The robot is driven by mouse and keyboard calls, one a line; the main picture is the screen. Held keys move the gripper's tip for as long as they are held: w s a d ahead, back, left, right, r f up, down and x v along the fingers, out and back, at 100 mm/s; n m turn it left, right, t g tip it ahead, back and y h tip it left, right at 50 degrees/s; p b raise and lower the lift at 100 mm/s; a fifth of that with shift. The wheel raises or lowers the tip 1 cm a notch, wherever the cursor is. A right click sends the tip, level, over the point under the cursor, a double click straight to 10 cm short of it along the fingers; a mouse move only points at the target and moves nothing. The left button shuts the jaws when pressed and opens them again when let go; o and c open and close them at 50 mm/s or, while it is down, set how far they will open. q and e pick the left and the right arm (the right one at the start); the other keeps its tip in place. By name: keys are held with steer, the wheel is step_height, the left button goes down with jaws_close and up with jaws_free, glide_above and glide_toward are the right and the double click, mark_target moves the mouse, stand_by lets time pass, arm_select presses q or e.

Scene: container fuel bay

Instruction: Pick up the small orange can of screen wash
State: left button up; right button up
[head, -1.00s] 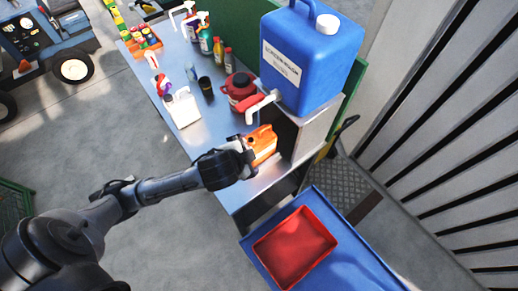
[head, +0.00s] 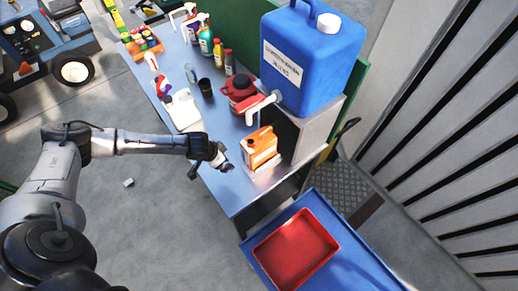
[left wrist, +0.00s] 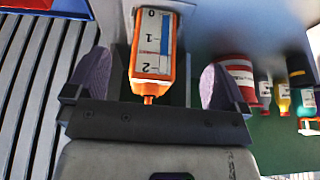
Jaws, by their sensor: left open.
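The small orange can (head: 260,146) stands upright on the metal bench, below the big blue container. It has a handle and a pale label. In the left wrist view the orange can (left wrist: 151,72) appears upside down, with a numbered scale on its side and its spout towards my gripper's palm. My left gripper (head: 228,168) is just left of the can in the head view. In the left wrist view my left gripper (left wrist: 155,84) is open, with one purple-grey finger on each side of the can and visible gaps between. My right gripper is not in view.
A big blue container (head: 312,58) with a white tap stands on a grey stand behind the can. A red can (head: 240,90) and a white jug (head: 182,108) stand farther along the bench. A red tray (head: 296,250) lies at the front on a blue surface.

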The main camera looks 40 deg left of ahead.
mark_target(251, 144)
arm_select(q)
steer(key=shift+w+d+r+p, duration=0.1)
steer(key=shift+w+d+p, duration=0.2)
steer(key=shift+w, duration=1.2)
steer(key=shift+w+d+f+p, duration=0.15)
steer(key=shift+w+d, duration=0.3)
steer(key=shift+w, duration=1)
steer(key=shift+w+d+r+p, duration=0.15)
steer(key=shift+w+d+p, duration=0.2)
steer(key=shift+w, duration=1.15)
steer(key=w, duration=0.2)
steer(key=shift+w+d, duration=0.35)
steer(key=shift+x, duration=1)
steer(key=shift+w+f, duration=0.1)
steer(key=shift+f, duration=0.2)
steer(key=shift+w+f, duration=0.2)
steer(key=shift+c, duration=0.4)
